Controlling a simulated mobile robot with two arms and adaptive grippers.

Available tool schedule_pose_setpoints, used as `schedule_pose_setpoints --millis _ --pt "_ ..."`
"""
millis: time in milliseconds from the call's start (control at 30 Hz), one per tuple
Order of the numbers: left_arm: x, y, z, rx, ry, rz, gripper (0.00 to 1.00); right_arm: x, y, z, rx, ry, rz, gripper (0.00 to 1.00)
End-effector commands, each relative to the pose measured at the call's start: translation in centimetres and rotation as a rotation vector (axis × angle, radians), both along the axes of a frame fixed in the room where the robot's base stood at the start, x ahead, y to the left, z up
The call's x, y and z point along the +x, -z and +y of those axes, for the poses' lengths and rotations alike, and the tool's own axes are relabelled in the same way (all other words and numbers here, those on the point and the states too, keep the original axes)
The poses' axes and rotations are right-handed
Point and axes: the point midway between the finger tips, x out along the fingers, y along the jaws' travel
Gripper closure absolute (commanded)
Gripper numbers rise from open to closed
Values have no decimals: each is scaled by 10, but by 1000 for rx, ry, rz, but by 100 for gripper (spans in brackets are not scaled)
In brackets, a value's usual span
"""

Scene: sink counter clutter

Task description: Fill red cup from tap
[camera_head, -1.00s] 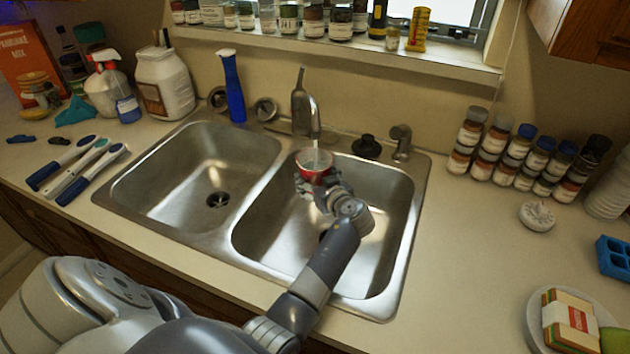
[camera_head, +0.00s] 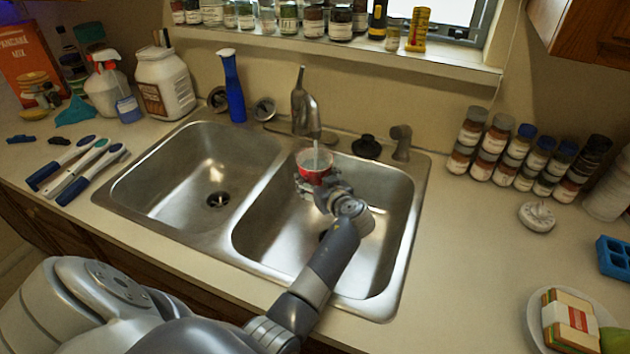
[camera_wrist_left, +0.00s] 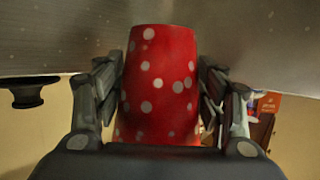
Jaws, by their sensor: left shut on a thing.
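The red cup (camera_head: 312,175) is upright under the tap (camera_head: 305,108), above the right sink basin (camera_head: 375,240). A thin stream of water (camera_head: 316,155) runs from the spout into the cup's open top. My left gripper (camera_head: 318,189) is shut on the red cup. In the left wrist view the cup (camera_wrist_left: 160,85) is red with white dots, between the two fingers of the left gripper (camera_wrist_left: 160,100). The water level inside the cup is too small to tell. My right gripper is not in view.
The left basin (camera_head: 190,175) is empty. A blue bottle (camera_head: 232,88) stands behind the sink, left of the tap. A dark stopper (camera_head: 366,146) and a handle-like fixture (camera_head: 402,140) are right of it. Jars (camera_head: 520,155) and a sandwich plate (camera_head: 535,315) are on the right counter.

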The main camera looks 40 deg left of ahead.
Motion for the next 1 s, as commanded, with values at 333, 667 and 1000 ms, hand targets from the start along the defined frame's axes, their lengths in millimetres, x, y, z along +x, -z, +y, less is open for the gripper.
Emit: schedule_pose_setpoints --millis 333,667,1000 --pt "-13 0 -9 -1 1 2 45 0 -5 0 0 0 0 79" --pt "-48 0 -29 -2 0 1 45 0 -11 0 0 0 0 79" --pt "-66 0 -39 0 0 0 45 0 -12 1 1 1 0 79"
